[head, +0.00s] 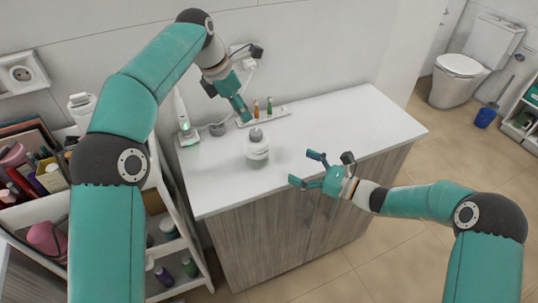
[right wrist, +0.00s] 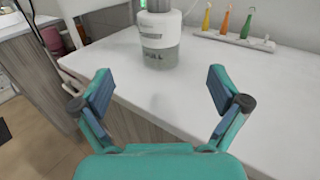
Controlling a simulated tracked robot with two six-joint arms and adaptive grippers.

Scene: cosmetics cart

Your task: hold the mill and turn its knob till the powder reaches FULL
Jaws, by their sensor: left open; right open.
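The mill (head: 257,148) is a white, rounded body with a grey knob on top, standing upright on the white counter. In the right wrist view the mill (right wrist: 160,38) shows a grey band and lettering low on its side, of which only part reads clearly; its top is cut off by the frame edge. I cannot make out a powder level. My left gripper (head: 240,108) hangs above the counter behind and left of the mill, apart from it. My right gripper (head: 305,168) is open and empty at the counter's front edge, right of the mill; its spread fingers (right wrist: 160,92) point toward it.
A white rack (head: 272,112) with small coloured brushes stands at the back of the counter (head: 350,120). A white upright device (head: 185,122) stands at the back left. A loaded cart (head: 180,245) is on the left. The counter's right side is clear.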

